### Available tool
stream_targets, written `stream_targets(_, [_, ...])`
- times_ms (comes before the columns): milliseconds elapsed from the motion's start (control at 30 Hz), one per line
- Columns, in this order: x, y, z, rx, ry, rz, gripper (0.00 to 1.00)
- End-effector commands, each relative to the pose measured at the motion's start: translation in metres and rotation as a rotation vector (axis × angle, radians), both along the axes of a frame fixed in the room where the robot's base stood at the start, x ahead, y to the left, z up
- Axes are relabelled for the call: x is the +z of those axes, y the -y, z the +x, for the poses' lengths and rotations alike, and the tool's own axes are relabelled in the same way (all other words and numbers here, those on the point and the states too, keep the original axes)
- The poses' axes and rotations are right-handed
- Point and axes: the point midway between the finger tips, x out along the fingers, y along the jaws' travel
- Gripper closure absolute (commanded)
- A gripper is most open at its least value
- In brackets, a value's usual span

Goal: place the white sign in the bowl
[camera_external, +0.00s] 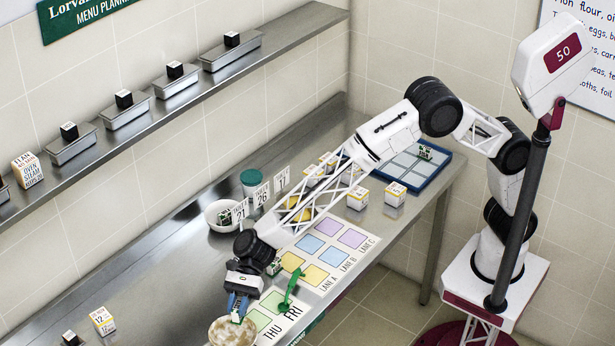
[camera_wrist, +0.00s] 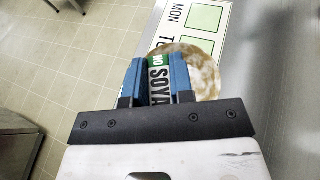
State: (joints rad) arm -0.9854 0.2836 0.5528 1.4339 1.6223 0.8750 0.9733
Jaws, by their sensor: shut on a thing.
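My gripper (camera_external: 237,308) points down at the bottom of the external view. Its blue fingers also show in the wrist view (camera_wrist: 158,78). They are shut on a small white sign (camera_wrist: 159,88) with a green band and the letters "NO SOYA"; in the external view only a small part of it shows (camera_external: 237,316). A round bowl (camera_external: 228,336) with mottled cream and brown contents is right below the gripper, and it shows behind the fingers in the wrist view (camera_wrist: 206,72). I cannot tell whether the sign touches the bowl. Another, white bowl (camera_external: 213,222) stands further back.
A mat with coloured squares (camera_external: 332,252) and a green spoon-like utensil (camera_external: 289,289) lie right of my gripper. Upright number cards (camera_external: 262,194), a green-lidded jar (camera_external: 254,181) and small boxes (camera_external: 395,194) stand behind. A blue tray (camera_external: 441,164) is at the far right.

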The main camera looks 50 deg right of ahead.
Motion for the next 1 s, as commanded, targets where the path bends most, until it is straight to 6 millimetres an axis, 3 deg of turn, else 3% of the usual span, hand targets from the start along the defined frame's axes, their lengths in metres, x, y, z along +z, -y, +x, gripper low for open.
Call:
stream_targets(300, [-0.029,0.000,0.000,0.000,0.000,0.000,1.00])
stream_targets(1000, [-0.040,0.000,0.000,0.000,0.000,-0.001,1.00])
